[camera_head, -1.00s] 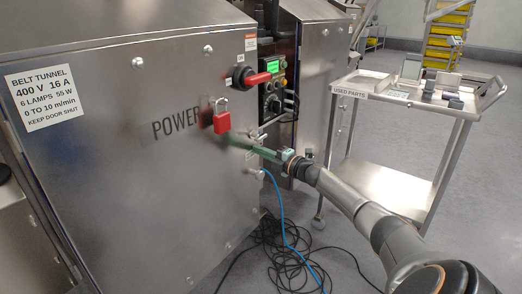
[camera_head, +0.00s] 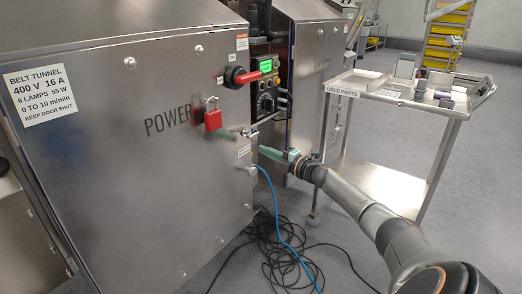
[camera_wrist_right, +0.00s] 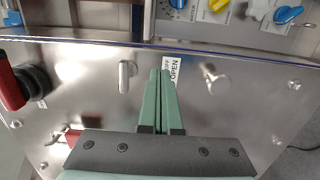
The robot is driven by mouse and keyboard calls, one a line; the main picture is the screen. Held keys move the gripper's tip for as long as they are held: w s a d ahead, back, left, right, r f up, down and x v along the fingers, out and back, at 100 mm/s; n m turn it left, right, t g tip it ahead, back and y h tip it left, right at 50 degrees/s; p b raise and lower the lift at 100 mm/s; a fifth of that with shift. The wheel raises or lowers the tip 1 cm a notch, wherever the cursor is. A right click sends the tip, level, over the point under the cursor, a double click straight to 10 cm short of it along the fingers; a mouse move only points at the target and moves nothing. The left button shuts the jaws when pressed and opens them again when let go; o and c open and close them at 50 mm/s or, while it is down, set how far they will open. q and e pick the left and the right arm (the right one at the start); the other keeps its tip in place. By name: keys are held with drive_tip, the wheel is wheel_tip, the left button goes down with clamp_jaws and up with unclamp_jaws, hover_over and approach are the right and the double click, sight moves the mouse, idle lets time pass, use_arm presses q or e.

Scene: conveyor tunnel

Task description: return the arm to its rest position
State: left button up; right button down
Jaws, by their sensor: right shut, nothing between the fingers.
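My right arm reaches in from the lower right in the head view. Its green-fingered right gripper (camera_head: 266,151) is beside the right edge of the steel cabinet's front, below the control panel. In the right wrist view the two green fingers (camera_wrist_right: 158,98) are together with nothing between them. They point over the cabinet face near a small label reading OPEN (camera_wrist_right: 174,70). Whether they touch the steel cannot be told. My left gripper is not in view.
The steel cabinet (camera_head: 125,210) carries a red padlock (camera_head: 212,120) and a red rotary handle (camera_head: 245,77). A blue cable (camera_head: 277,205) and black cables (camera_head: 265,250) lie on the floor. A used-parts cart (camera_head: 455,108) stands at the right, behind my arm.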

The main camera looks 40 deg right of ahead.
drive_tip(key=s+d, duration=0.5)
drive_tip(key=d, duration=0.2)
drive_tip(key=shift+f, duration=0.1)
